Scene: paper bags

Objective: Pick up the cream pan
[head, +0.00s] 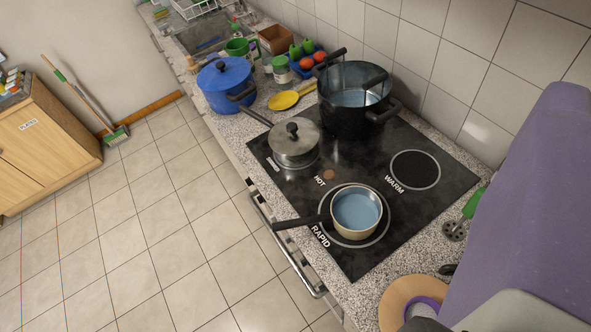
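The cream pan (355,231) sits upright on the front burner marked RAPID on the black cooktop. Pale blue fills its round inside, and I cannot tell whether this is liquid. Its dark handle points left, past the cooktop's front edge. A large purple part of my arm covers the right side of the head view. My gripper's fingers do not show, and nothing is seen touching the pan.
A lidded steel pan (296,150) and a large black pot (350,113) stand on the cooktop (441,152) behind the cream pan. A blue pot (223,86) and yellow spoon (291,98) lie farther along the counter. A round wooden object (393,298) lies nearer.

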